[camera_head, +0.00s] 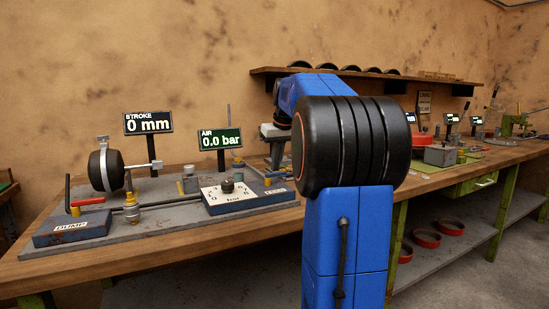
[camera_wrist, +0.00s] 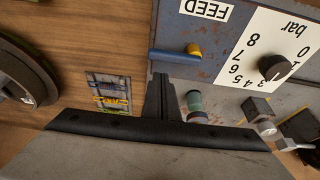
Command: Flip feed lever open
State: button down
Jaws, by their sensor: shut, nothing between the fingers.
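The feed lever (camera_wrist: 172,56) is a blue bar with a yellow hub, on a blue-grey block with an upside-down FEED label (camera_wrist: 205,8) in the wrist view. It lies flat, pointing left from its hub. My gripper (camera_wrist: 160,80) is shut and empty, its dark fingertips just below the lever in the picture. I cannot tell whether they touch it. In the head view my gripper (camera_head: 277,158) hangs over the back right of the rig, partly hidden by my arm. The lever is hard to make out there.
A white bar dial with a black knob (camera_wrist: 274,67) is right of the lever. The head view shows a DUMP block with a red lever (camera_head: 88,202), a STROKE display (camera_head: 148,123) and an AIR display (camera_head: 220,139) reading 0.0 bar.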

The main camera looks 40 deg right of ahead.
aim_at(280, 172)
jog(key=shift+s+a+f, duration=0.15)
jog(key=shift+s+a, duration=0.05)
jog(key=shift+s, duration=0.65)
jog(key=shift+s+m, duration=0.15)
jog(key=shift+m, duration=0.25)
jog(key=m, duration=0.1)
jog(key=s+m, duration=0.1)
jog(key=shift+a+m+g+h, duration=0.2)
jog(key=shift+m+g+h, duration=0.1)
jog(key=shift+h, duration=0.1)
jog(key=m, duration=0.1)
jog(key=s+m, duration=0.1)
jog(key=m, duration=0.1)
jog(key=a+m+g+h, duration=0.1)
jog(key=shift+s+m, duration=0.3)
jog(key=shift+s, duration=0.05)
jog(key=m, duration=0.1)
jog(key=s+a+m+g, duration=0.1)
jog(key=m, duration=0.1)
jog(key=shift+m+h, duration=0.3)
jog(key=m, duration=0.1)
jog(key=a+m+g, duration=0.1)
jog(key=m, duration=0.1)
jog(key=shift+s+a, duration=0.2)
jog(key=shift+s, duration=0.05)
jog(key=shift+a+m, duration=0.15)
jog(key=shift+m, duration=0.35)
jog(key=shift+s+a, duration=0.1)
jog(key=shift+a, duration=0.45)
